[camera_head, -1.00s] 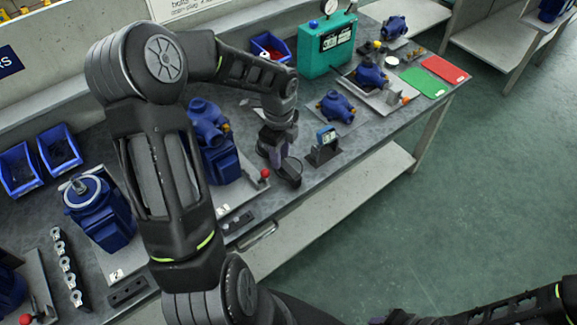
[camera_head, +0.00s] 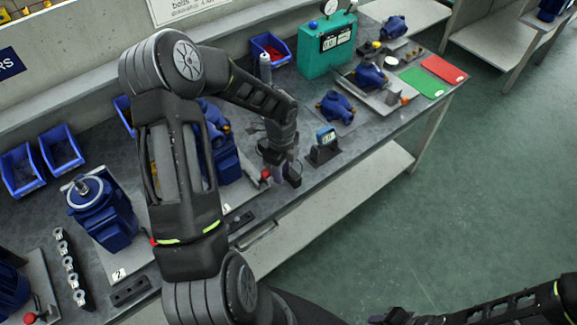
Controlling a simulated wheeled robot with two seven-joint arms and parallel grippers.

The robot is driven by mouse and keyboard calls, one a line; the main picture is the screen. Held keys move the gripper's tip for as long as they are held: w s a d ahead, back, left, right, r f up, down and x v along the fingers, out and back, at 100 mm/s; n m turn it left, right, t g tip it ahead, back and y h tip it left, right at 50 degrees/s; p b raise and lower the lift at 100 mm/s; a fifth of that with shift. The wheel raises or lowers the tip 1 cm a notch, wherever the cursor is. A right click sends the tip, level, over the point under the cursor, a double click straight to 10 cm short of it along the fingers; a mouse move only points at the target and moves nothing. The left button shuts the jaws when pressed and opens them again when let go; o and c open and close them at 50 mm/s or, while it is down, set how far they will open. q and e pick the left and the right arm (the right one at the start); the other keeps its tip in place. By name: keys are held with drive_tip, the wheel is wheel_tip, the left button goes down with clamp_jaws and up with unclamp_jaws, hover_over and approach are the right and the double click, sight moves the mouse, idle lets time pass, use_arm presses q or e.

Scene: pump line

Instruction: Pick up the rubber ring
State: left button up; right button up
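I cannot pick out the rubber ring for certain in this view. My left gripper (camera_head: 286,175) points down just above the front part of the bench, between a blue pump with a motor (camera_head: 222,160) and a small blue-screened gauge on a stand (camera_head: 325,143). Its fingers are small and dark, so I cannot tell whether they are open or hold anything. My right arm reaches in along the bottom right edge; its end is cut off by the frame, and its finger state does not show.
A red-knobbed fixture (camera_head: 265,175) stands close to my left gripper. Another blue motor (camera_head: 100,208) stands at left, near blue bins (camera_head: 62,150). A green tester (camera_head: 327,45), a blue pump housing (camera_head: 335,106), and green (camera_head: 423,82) and red (camera_head: 444,69) mats are farther right.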

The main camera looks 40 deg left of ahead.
use_arm(q)
drive_tip(key=shift+f, duration=0.2)
idle(0.7)
clamp_jaws()
idle(1.3)
